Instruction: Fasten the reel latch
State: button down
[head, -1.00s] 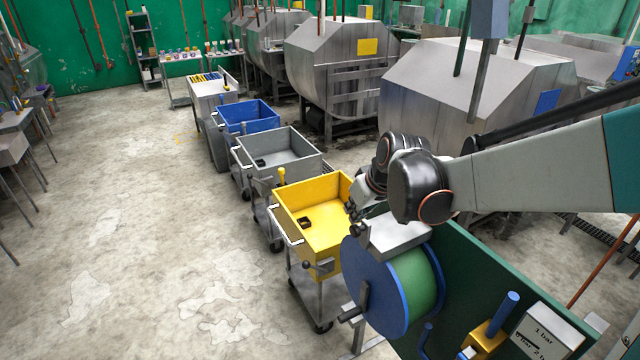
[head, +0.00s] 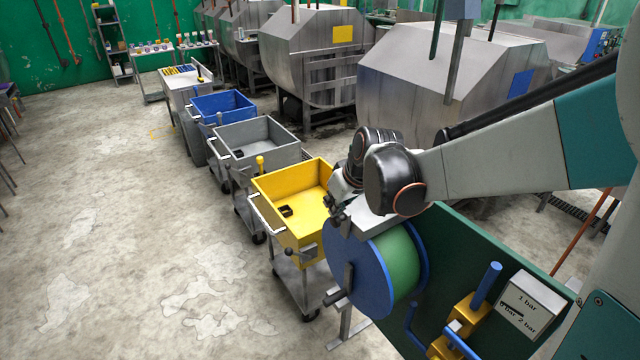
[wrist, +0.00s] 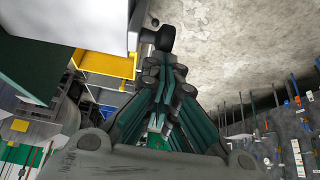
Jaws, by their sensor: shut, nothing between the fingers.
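The reel has a blue flange (head: 352,262) and a green drum (head: 404,258), and it stands in front of a dark green panel (head: 460,255). A pale grey metal housing (head: 372,222) sits over the reel's top. In the wrist view, this housing (wrist: 75,22) has a black knob (wrist: 166,38) at its end, which looks like the latch handle. My gripper (head: 336,206) is shut and empty, just above and beside the housing's left end. In the wrist view, its closed fingertips (wrist: 168,72) point close to the knob; I cannot tell if they touch. My wrist partly hides the housing.
A yellow cart (head: 295,205) stands just left of the reel, with grey (head: 250,140) and blue (head: 222,107) carts behind it. A blue-handled yellow valve (head: 470,312) and a gauge box (head: 530,303) are on the right. Floor on the left is clear.

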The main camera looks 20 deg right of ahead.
jog(key=w+r+p+v, duration=0.1)
jog(key=w+p+v, duration=0.1)
jog(key=v, duration=1.1)
jog(key=shift+a+p, duration=0.3)
jog(key=shift+w+r, duration=0.1)
jog(key=shift+w, duration=0.05)
jog(key=s+f+m+b, duration=0.1)
jog(key=s+f+b, duration=0.5)
jog(key=f+b, duration=0.2)
jog(key=s+f+m+t+h+b, duration=0.1)
jog(key=s+f+b, duration=0.6)
jog(key=f, duration=0.4)
jog(key=s+f+m+b, duration=0.1)
jog(key=s+f+b, duration=0.5)
jog(key=f+b, duration=0.3)
jog(key=shift+s+a+f+m+h+b, duration=0.2)
jog(key=shift+s+f+m+h+b, duration=0.1)
jog(key=shift+s+f+h+b, duration=0.15)
